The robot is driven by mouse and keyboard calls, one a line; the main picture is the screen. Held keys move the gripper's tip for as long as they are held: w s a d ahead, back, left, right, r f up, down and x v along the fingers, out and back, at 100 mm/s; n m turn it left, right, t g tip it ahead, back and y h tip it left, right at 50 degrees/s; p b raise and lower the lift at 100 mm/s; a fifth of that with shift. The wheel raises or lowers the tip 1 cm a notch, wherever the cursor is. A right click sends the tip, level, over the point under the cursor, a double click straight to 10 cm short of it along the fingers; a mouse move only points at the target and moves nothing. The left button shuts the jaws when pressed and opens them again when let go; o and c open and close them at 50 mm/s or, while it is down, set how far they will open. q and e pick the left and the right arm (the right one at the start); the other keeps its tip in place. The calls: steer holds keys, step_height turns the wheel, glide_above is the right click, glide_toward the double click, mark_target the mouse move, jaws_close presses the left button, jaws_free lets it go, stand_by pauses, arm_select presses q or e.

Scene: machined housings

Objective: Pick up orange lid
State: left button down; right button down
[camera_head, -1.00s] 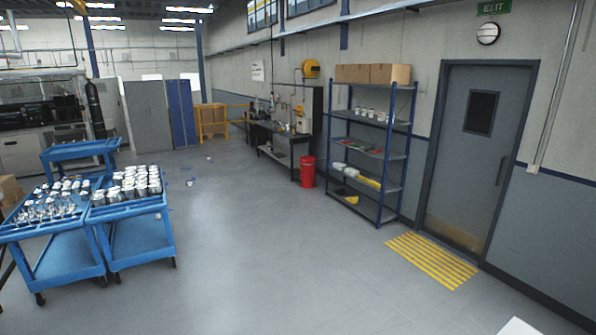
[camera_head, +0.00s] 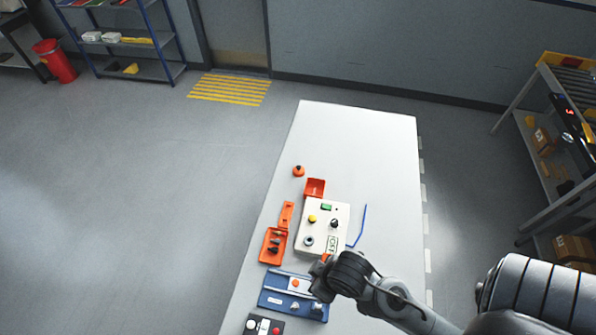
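Several orange parts lie on the white table in the head view, and I cannot tell for sure which is the lid. A narrow orange piece (camera_head: 286,214) looks most like a lid. It lies against an open orange box (camera_head: 267,252) that holds small dark parts. A square orange tray (camera_head: 315,187) and a small round orange part with a dark tip (camera_head: 299,171) lie farther back. My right arm reaches in from the right. Its gripper (camera_head: 319,287) is over the blue fixture, nearer the front than the orange parts; its fingers are too small and hidden to read. My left gripper is out of view.
A white control box (camera_head: 323,227) with knobs stands beside the orange parts, with a blue bent rod (camera_head: 358,226) at its right. A blue fixture (camera_head: 276,285) and a dark button box (camera_head: 262,325) lie in front. The far part of the white table (camera_head: 355,140) is clear.

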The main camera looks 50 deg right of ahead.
stand_by(0.3)
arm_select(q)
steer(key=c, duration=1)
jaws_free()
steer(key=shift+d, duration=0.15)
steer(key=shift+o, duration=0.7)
